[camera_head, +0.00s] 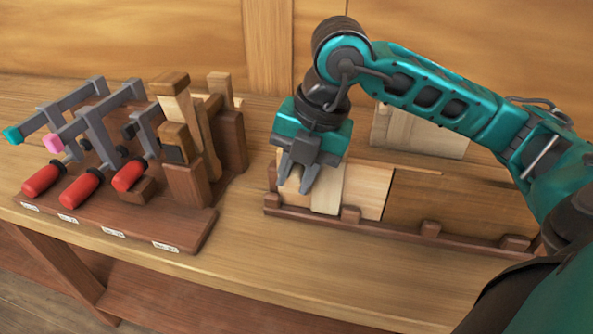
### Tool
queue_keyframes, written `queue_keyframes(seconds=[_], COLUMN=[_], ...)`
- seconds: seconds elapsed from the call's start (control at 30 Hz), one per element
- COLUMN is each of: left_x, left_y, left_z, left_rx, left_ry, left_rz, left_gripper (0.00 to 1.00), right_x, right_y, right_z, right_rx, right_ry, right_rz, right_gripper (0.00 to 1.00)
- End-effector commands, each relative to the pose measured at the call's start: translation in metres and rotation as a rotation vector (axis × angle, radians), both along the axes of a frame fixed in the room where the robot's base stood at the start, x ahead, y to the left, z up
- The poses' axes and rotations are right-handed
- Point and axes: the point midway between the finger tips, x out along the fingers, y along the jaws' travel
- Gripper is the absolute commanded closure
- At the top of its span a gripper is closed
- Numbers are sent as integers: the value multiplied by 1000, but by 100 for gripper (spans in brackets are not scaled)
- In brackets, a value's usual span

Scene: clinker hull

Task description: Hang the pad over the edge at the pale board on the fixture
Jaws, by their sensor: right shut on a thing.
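My right gripper (297,182) points down at the left end of the fixture (385,223). It is shut on a small pale wooden piece that I take for the pad; the fingers hide most of it. I cannot tell whether it touches the edge of the board. The pale board (370,191) stands upright in the fixture, to the right of the fingers. A lighter upright strip (328,190) stands in front of it, right beside the gripper. My left gripper is not in view.
A brown rack (135,222) at left holds several clamps with red handles (80,188) and wooden blocks (187,183). A darker board (450,205) fills the fixture's right part. A pale panel (418,132) stands behind. The bench front (290,265) is clear.

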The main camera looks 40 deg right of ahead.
Motion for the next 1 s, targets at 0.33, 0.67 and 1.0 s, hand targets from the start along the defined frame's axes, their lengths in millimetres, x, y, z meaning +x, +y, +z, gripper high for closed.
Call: queue_keyframes(seconds=[0.33, 0.67, 1.0], left_x=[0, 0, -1], left_y=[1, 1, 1], left_z=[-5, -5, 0], left_rx=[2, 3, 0], left_ry=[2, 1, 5], left_rz=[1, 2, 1], left_gripper=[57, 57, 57], right_x=[0, 0, -2], right_y=[0, 0, -3], right_z=[-3, -3, 13], right_rx=[0, 0, 1], right_ry=[0, 0, -4], right_rz=[0, 0, -1], right_gripper=[66, 44, 44])
